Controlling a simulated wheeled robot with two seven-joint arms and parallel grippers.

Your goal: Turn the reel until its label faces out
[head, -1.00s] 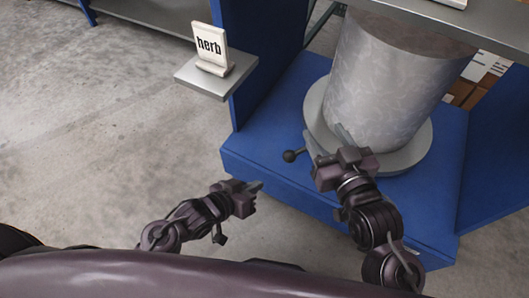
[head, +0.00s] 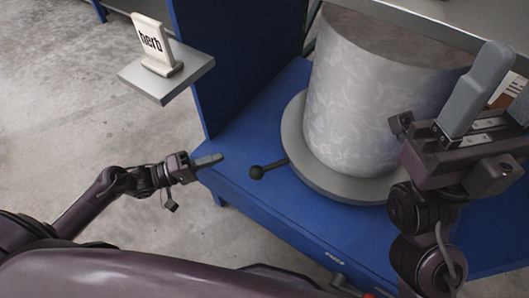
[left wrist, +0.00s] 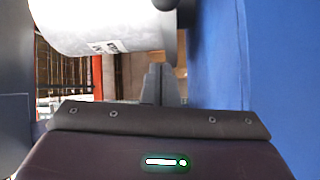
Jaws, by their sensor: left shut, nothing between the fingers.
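The reel (head: 375,95) is a large grey, mottled cylinder standing upright on a round grey turntable (head: 312,172). No label shows on its visible side in the head view. In the left wrist view the reel (left wrist: 95,22) fills the upper left, with small dark printed marks low on its side. A lever with a black knob (head: 256,172) sticks out from the turntable. My left gripper (head: 215,159) is shut and empty, just left of the knob and apart from it. My right gripper (head: 505,85) is open, raised in front of the reel's right side, hiding part of it.
The turntable sits on a blue base (head: 235,190) with a blue upright panel (head: 205,60) behind left. A grey side shelf (head: 155,90) holds a white "herb" sign (head: 150,45). A grey ledge (head: 500,30) overhangs at upper right. Open concrete floor lies left.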

